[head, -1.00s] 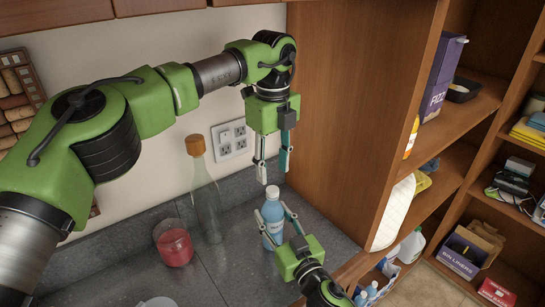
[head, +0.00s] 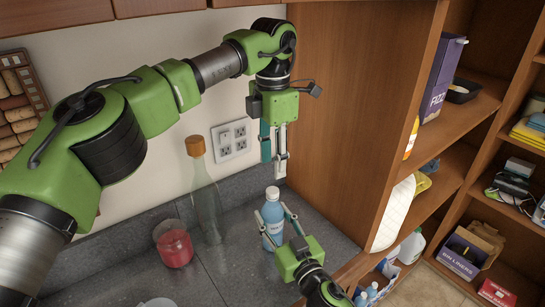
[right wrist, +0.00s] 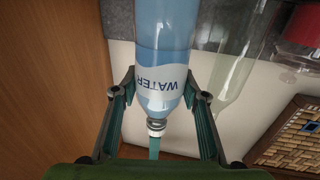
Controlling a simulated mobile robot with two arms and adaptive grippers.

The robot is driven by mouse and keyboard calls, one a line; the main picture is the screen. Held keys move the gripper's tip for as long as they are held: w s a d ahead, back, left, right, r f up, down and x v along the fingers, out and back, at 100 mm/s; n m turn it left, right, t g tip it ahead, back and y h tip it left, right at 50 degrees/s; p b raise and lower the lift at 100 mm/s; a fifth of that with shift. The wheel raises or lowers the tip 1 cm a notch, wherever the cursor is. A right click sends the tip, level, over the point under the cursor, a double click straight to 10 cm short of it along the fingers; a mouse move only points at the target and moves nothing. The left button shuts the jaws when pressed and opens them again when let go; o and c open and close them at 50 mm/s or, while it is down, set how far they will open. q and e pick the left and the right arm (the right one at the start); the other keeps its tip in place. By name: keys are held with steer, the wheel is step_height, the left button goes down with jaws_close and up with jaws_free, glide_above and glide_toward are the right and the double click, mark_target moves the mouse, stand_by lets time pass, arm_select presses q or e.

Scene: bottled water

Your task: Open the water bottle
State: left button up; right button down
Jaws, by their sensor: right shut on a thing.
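The water bottle (head: 272,222) is clear blue with a white label and stands upright on the dark counter. Its white cap (head: 272,192) shows on top. In the right wrist view the bottle (right wrist: 165,45) appears upside down, with its neck and cap (right wrist: 156,125) between the fingers. My right gripper (head: 272,218) is shut on the bottle's body, one finger on each side. My left gripper (head: 274,168) points down just above the cap, apart from it. Its fingers look parted and empty. A teal strip below the cap in the right wrist view may be one of its fingers.
A tall glass bottle with a cork (head: 204,195) and a red-filled glass (head: 174,245) stand left of the water bottle. A wooden cabinet side (head: 350,110) rises close on the right. A wall socket (head: 231,138) is behind.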

mark_target(273, 190)
arm_select(q)
steer(key=m, duration=0.2)
steer(key=shift+r+m, duration=0.1)
steer(key=shift+m, duration=0.2)
step_height(273, 190, down, 8)
stand_by(0.4)
jaws_close()
stand_by(0.4)
steer(key=shift+r, duration=0.2)
